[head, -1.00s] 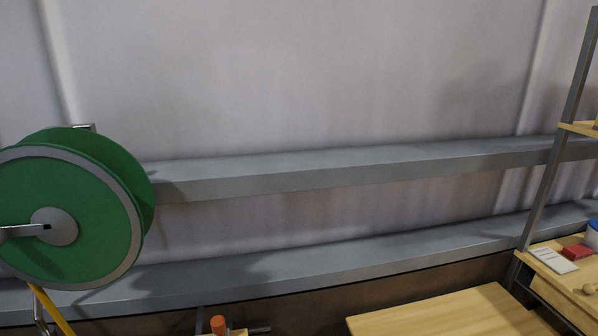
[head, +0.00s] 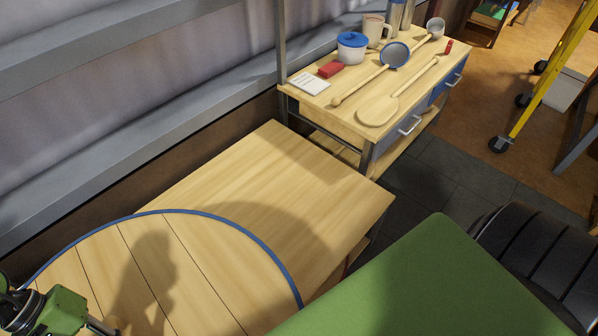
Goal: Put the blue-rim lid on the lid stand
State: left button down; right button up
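The blue-rim lid (head: 196,262) is a large round plank-wood disc with a thin blue edge, cut off at the bottom left of the head view. A round shadow on the bench beside it suggests that it sits above the bench top; what supports it is hidden. A green and black part with a metal piece (head: 62,312), seemingly my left arm's end, overlaps the lid in the bottom left corner. Its fingertips are not clear, and I cannot tell whether it grips the lid. My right gripper is out of view. I cannot make out a lid stand.
A bare wooden bench (head: 270,170) lies behind the lid. A side table (head: 350,118) holds a blue-lidded pot (head: 351,48), a mug (head: 376,30), a red block (head: 330,70), ladles and a spoon. A green surface (head: 430,290) fills the lower right, near a black ribbed object (head: 540,262).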

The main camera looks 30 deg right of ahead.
aim_at(285, 222)
jog(key=l, duration=2.4)
jog(key=z, duration=0.05)
